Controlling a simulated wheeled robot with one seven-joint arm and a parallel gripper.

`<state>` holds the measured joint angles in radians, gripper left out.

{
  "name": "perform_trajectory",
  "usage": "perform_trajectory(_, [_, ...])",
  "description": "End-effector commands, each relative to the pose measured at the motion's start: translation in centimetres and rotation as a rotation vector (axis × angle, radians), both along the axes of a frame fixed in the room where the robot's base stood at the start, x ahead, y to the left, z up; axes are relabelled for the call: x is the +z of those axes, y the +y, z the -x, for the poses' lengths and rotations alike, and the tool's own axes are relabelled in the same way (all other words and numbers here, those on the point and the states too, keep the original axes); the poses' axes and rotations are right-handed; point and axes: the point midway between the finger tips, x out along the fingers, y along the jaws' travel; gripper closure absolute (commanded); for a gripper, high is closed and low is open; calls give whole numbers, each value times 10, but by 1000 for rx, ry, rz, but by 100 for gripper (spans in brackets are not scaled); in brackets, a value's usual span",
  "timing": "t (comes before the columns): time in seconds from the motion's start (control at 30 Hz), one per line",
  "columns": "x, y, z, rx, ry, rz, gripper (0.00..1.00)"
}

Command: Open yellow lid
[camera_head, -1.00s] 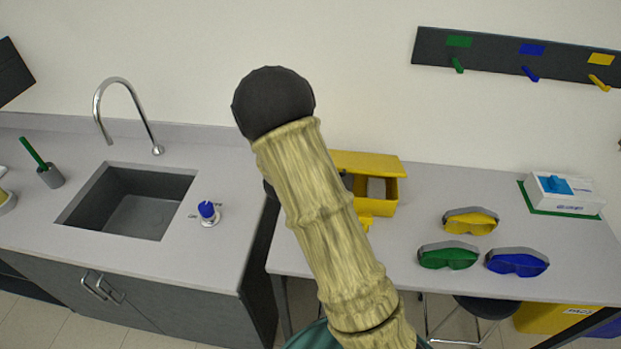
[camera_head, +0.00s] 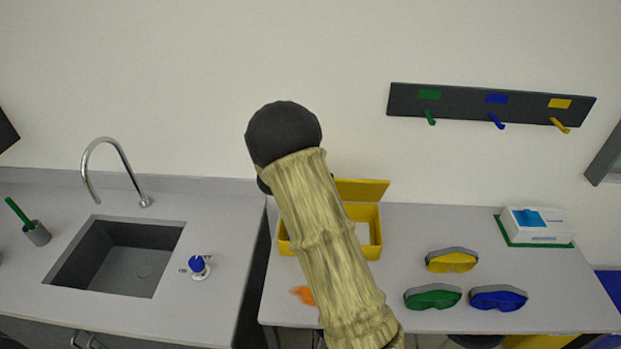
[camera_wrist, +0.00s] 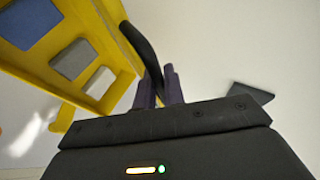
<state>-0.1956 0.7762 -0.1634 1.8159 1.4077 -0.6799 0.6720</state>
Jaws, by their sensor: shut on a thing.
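The yellow box (camera_head: 375,250) stands on the right-hand table, partly behind my arm. Its yellow lid (camera_head: 362,189) is raised at the back, and the inside shows. In the wrist view the yellow box (camera_wrist: 62,88) fills the upper left, with blue, grey and white pieces inside. My gripper (camera_wrist: 160,88) is shut on a curved black handle (camera_wrist: 138,42) beside the yellow edge. Where the handle joins the lid is not clear.
An orange item (camera_head: 303,295) lies at the table's front left. Yellow (camera_head: 452,262), green (camera_head: 433,298) and blue goggles (camera_head: 498,299) lie to the right, before a white box (camera_head: 538,226). A hook rail (camera_head: 490,105) is on the wall. A sink (camera_head: 120,258) is at left.

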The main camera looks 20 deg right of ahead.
Motion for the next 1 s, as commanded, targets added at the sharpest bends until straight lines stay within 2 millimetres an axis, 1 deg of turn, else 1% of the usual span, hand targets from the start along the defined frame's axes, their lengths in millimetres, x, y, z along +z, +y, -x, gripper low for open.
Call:
perform_trajectory(0.37, [-1, -3, -1, -1, 2, -2, 100])
perform_trajectory(0.4, [-1, -3, -1, -1, 2, -2, 88])
perform_trajectory(0.47, [-1, -3, -1, -2, 2, -2, 76])
perform_trajectory(0.5, [0, -3, -1, -1, 2, -2, 68])
perform_trajectory(1.0, [1, 3, 1, 3, 1, -3, 68])
